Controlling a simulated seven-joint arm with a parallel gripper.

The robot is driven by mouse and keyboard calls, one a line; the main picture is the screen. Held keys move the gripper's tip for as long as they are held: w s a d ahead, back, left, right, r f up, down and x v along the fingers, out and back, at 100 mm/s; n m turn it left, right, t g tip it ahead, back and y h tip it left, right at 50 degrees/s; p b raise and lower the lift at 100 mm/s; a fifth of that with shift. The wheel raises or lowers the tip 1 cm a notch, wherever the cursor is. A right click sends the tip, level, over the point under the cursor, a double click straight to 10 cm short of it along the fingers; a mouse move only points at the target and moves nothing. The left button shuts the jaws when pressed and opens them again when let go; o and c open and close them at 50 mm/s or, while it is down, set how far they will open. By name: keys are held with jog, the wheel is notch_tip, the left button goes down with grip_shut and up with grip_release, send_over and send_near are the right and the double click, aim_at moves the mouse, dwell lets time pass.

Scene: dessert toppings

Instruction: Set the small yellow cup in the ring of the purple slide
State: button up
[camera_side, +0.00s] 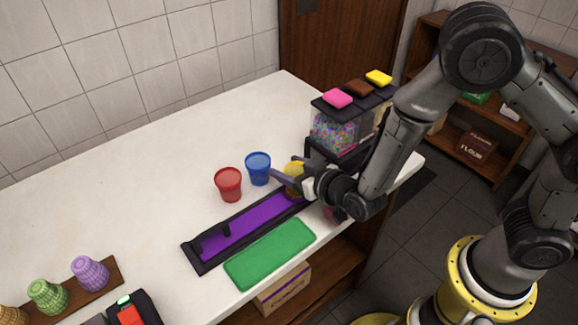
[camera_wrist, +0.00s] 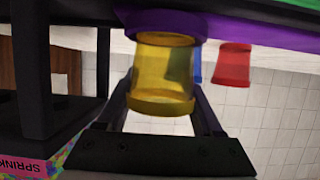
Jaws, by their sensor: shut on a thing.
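The small yellow cup (camera_side: 293,170) is at the right end of the purple slide (camera_side: 245,222), close to the dispenser. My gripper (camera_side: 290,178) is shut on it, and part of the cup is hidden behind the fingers. The wrist view is upside down. There the clear yellow cup (camera_wrist: 162,80) stands between the two fingers of my gripper (camera_wrist: 162,100). Its base meets the purple ring (camera_wrist: 165,24) of the slide. The cup looks upright and lined up with the ring. I cannot tell whether its base is fully down inside the ring.
A blue cup (camera_side: 258,168) and a red cup (camera_side: 228,184) stand just behind the slide. A topping dispenser (camera_side: 333,130) stands at the right end. A green mat (camera_side: 270,253) lies in front. A rack (camera_side: 112,272) of cones is at the left front. The back left counter is clear.

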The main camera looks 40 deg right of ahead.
jog(key=o, duration=1.4)
jog(key=shift+o, duration=0.2)
jog(key=shift+s+r, duration=0.1)
jog(key=shift+r, duration=0.1)
jog(key=v, duration=1.1)
jog(key=shift+s, duration=0.35)
jog(key=shift+r, duration=0.2)
